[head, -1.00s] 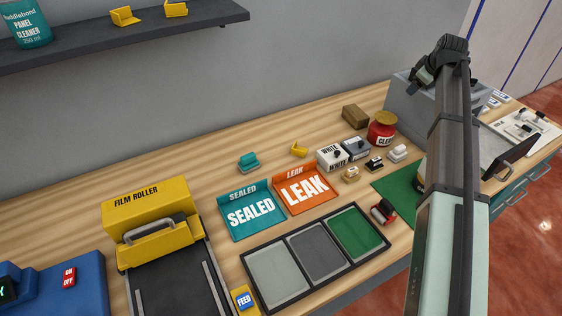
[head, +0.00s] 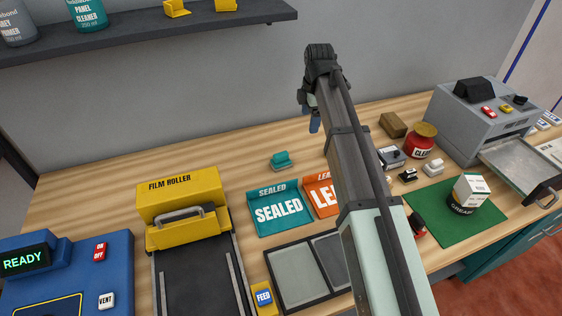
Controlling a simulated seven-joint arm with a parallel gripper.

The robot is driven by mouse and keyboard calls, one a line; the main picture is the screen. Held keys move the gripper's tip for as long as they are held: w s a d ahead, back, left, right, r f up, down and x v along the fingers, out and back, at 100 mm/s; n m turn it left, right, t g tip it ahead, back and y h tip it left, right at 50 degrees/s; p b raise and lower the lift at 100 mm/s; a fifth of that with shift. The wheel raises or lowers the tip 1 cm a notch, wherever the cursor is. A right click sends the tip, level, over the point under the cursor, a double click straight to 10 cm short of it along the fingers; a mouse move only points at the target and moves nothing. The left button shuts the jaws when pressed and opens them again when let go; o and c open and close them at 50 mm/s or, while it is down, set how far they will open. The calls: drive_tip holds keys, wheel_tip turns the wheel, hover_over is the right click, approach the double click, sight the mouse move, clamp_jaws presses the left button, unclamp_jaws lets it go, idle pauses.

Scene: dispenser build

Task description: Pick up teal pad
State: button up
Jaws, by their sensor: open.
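The teal pad (head: 281,161), a small teal block with a raised top, sits on the wooden bench behind the teal SEALED tray (head: 279,213). My gripper (head: 314,124) is up and to the right of the pad in the picture, held above the bench and apart from it. It is open, with a blue finger showing below the dark wrist; I see nothing held in it. The pad is in full view. My arm covers part of the orange LEAK tray (head: 318,197) and the bench behind it.
A yellow film roller (head: 180,197) and blue READY machine (head: 75,262) stand left. A red jar (head: 420,146), brown block (head: 393,124) and grey machine (head: 485,120) are right. The bench left of the pad is clear.

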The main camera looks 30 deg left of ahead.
sight(281, 154)
drive_tip(key=s+a+f+n, duration=0.1)
drive_tip(key=s+a+n, duration=0.2)
drive_tip(key=s+a, duration=0.4)
drive_tip(key=shift+g+h, duration=0.4)
drive_tip(key=f, duration=0.5)
drive_tip(key=d+f, duration=0.1)
drive_tip(key=f, duration=0.2)
drive_tip(key=shift+s+f, duration=0.1)
drive_tip(key=shift+s, duration=0.1)
drive_tip(key=shift+a+f, duration=0.15)
drive_tip(key=shift+f, duration=1.2)
drive_tip(key=shift+a+f, duration=0.1)
drive_tip(key=shift+f, duration=1.25)
drive_tip(key=shift+c, duration=0.5)
drive_tip(key=c, duration=1.1)
